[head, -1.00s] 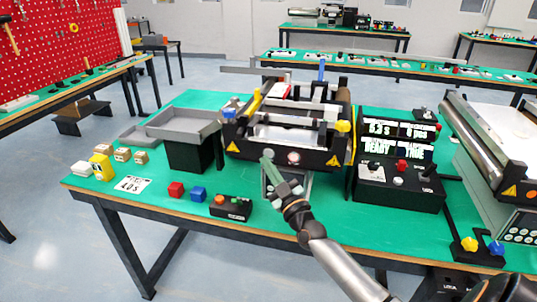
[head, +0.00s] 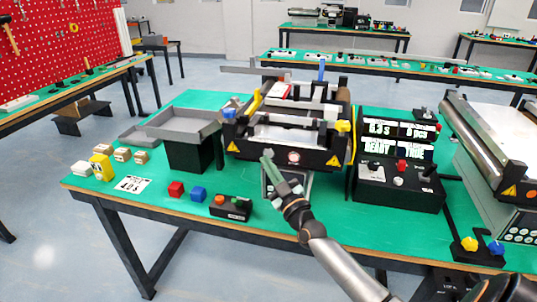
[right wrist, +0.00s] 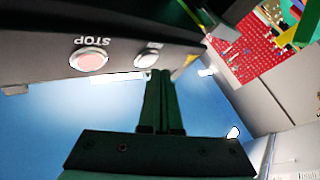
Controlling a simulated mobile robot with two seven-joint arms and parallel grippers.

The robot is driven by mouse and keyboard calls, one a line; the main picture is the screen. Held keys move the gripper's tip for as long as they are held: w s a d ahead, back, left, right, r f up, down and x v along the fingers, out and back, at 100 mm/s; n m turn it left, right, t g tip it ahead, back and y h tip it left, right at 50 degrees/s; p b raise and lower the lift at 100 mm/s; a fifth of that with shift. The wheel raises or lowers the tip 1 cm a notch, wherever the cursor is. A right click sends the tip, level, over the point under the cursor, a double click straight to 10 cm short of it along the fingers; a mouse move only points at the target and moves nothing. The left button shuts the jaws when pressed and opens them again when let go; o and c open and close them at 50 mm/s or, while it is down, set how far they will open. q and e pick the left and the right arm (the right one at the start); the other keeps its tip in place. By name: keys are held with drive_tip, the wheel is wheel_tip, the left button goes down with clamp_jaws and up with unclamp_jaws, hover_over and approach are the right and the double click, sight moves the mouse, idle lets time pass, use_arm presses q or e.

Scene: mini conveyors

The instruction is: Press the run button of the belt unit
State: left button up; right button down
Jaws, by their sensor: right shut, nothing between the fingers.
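The belt unit (head: 330,160) stands in the middle of the green table, with dark sides and yellow warning triangles. On its front face is a pinkish stop button (head: 293,157). In the right wrist view the stop button (right wrist: 90,62) has an upside-down STOP label; beside it is a whitish button (right wrist: 150,54), its label not readable. My right gripper (head: 268,160) is shut and empty at the front face, left of the stop button. Its fingertips (right wrist: 161,74) are close to the whitish button; I cannot tell whether they touch. In the head view they hide that button. My left gripper is out of view.
A control box (head: 400,195) with a lit READY display (head: 397,147) stands to the right. A grey tray (head: 183,122) is at the left.

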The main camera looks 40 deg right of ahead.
drive_tip(key=shift+w+d, duration=0.25)
